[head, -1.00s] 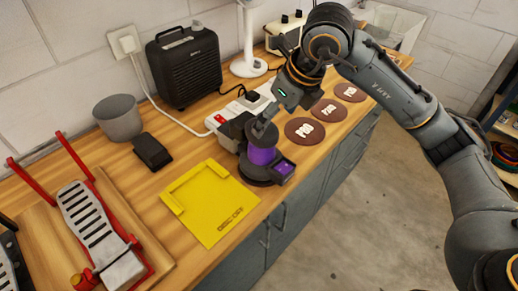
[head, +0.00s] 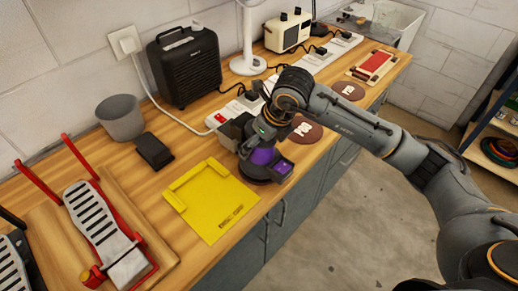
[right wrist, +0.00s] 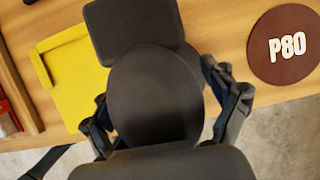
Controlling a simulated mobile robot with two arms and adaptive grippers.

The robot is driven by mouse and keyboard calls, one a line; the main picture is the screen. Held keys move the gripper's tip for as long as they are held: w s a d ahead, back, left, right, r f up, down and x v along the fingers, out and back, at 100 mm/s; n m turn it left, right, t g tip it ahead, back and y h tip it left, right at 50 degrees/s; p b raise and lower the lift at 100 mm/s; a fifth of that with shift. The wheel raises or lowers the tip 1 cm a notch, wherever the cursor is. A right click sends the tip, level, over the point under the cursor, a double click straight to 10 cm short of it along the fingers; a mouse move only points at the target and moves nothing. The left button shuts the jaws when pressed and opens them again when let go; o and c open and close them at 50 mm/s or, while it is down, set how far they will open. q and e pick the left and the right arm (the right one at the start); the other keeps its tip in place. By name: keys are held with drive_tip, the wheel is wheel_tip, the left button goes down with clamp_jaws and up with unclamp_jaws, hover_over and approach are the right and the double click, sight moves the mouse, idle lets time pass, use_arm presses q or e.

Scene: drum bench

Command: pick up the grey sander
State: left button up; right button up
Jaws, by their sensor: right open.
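The grey sander (head: 262,158) stands on the bench just right of the yellow tray, with a purple middle and a dark base. In the right wrist view its dark grey rounded top (right wrist: 155,95) and a boxy part (right wrist: 135,28) fill the middle. My right gripper (head: 256,144) is over the sander from above. In the right wrist view its open fingers (right wrist: 167,112) lie on either side of the rounded top; whether they touch it I cannot tell. My left gripper is not in view.
A yellow tray (head: 212,202) lies left of the sander. Brown discs (head: 348,91) and a power strip (head: 222,116) are nearby. A black heater (head: 184,66), grey cup (head: 121,117) and red-framed pedal (head: 103,225) stand on the bench. The bench's front edge is close to the sander.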

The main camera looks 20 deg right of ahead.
drive_tip(key=c, duration=1.4)
drive_tip(key=shift+w+r, duration=0.1)
drive_tip(key=shift+r, duration=0.1)
drive_tip(key=shift+c, duration=0.4)
drive_tip(key=shift+r, duration=0.15)
